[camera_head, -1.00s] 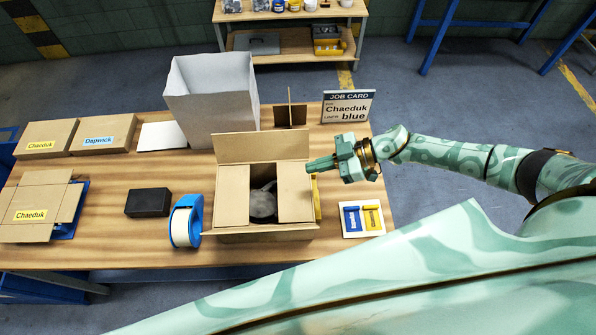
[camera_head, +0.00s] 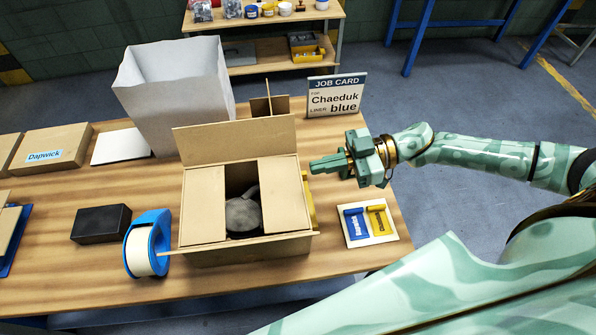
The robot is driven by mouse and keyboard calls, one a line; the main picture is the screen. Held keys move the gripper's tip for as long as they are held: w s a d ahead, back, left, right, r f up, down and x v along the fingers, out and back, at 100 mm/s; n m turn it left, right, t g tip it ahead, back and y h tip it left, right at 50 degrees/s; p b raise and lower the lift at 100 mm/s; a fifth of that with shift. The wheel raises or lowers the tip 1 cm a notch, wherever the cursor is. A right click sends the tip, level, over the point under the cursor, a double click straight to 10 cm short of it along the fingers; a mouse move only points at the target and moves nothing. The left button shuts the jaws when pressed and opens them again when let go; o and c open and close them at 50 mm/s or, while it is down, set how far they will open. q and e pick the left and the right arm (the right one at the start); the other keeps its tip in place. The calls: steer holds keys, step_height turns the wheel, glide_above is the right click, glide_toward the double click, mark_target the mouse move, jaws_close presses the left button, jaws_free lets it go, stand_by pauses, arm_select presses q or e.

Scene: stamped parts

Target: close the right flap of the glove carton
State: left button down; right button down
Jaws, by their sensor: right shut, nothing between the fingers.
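The open cardboard carton (camera_head: 247,253) stands on the table in the middle of the view. Its right flap (camera_head: 279,196) lies folded inward, roughly flat over the right part of the opening. The left flap (camera_head: 203,204) also lies inward. The far flap (camera_head: 236,143) stands up. Between the side flaps a dark grey rounded item (camera_head: 243,214) shows inside, partly hidden. My right gripper (camera_head: 314,166) is shut and empty, pointing left, just beyond the carton's right side near the far corner of the right flap. Whether it touches the carton is unclear. My left gripper is out of view.
A blue tape dispenser (camera_head: 148,243) stands close left of the carton, beside a black block (camera_head: 101,224). A tall white bin (camera_head: 178,95) and a job card (camera_head: 335,97) stand behind. A card with blue and yellow packets (camera_head: 368,223) lies to the right.

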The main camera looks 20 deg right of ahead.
glide_above(279, 191)
steer(key=d, duration=0.1)
steer(key=shift+s+f, duration=0.15)
steer(key=shift+f, duration=0.5)
steer(key=f+b, duration=0.1)
steer(key=a+f, duration=0.1)
steer(key=f, duration=0.1)
steer(key=shift+f+b, duration=0.2)
steer(key=shift+b, duration=0.2)
steer(key=shift+f, duration=0.4)
